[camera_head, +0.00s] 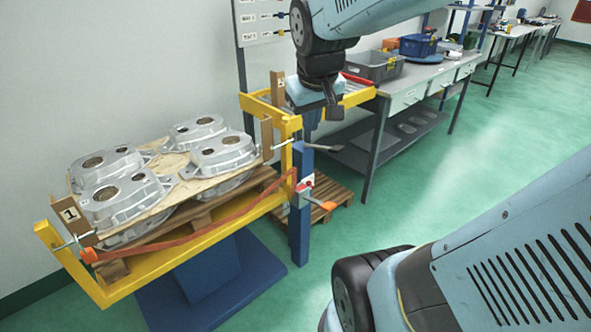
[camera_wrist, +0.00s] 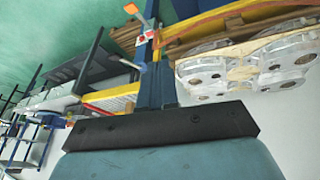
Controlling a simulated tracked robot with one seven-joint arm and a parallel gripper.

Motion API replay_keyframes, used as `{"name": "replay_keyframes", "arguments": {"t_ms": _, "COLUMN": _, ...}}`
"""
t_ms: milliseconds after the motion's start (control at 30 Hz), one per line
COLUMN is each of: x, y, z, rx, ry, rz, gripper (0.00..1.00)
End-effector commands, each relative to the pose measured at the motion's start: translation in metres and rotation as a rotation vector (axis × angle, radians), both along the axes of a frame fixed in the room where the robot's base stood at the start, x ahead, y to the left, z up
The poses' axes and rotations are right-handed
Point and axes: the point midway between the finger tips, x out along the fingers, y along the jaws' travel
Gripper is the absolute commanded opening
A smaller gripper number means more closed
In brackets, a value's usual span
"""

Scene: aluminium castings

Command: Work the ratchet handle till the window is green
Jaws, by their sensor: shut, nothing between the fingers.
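The ratchet (camera_head: 304,187) sits on the blue post at the right corner of the yellow frame, with a small white and red patch on it. Its handle (camera_head: 327,205) has an orange tip and sticks out low to the right. In the wrist view the ratchet (camera_wrist: 145,37) and the orange handle tip (camera_wrist: 131,8) show at the top. I cannot make out any green in the window. An orange-red strap (camera_head: 190,240) runs from the ratchet along the frame's front. My gripper (camera_head: 312,122) is shut and empty, above the post and apart from the handle.
Several aluminium castings (camera_head: 120,190) lie on a wooden board and pallet inside the yellow frame (camera_head: 215,237). A metal lever (camera_head: 322,147) juts right at the post's top. A grey workbench (camera_head: 425,78) with bins stands behind. Green floor is clear to the right.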

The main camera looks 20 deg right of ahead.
Motion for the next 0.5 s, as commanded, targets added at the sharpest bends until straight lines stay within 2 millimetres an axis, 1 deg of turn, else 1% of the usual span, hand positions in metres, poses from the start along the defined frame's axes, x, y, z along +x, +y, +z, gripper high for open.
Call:
{"name": "replay_keyframes", "arguments": {"t_ms": 33, "x": 0.012, "y": -0.007, "z": -0.008, "rx": -0.012, "ry": 0.024, "rz": 0.003, "gripper": 0.00}}
{"name": "replay_keyframes", "arguments": {"t_ms": 200, "x": 0.048, "y": -0.028, "z": -0.035, "rx": -0.050, "ry": 0.083, "rz": 0.037, "gripper": 0.00}}
{"name": "replay_keyframes", "arguments": {"t_ms": 367, "x": 0.079, "y": -0.049, "z": -0.065, "rx": -0.065, "ry": 0.134, "rz": 0.074, "gripper": 0.00}}
{"name": "replay_keyframes", "arguments": {"t_ms": 500, "x": 0.102, "y": -0.070, "z": -0.095, "rx": -0.065, "ry": 0.175, "rz": 0.110, "gripper": 0.00}}
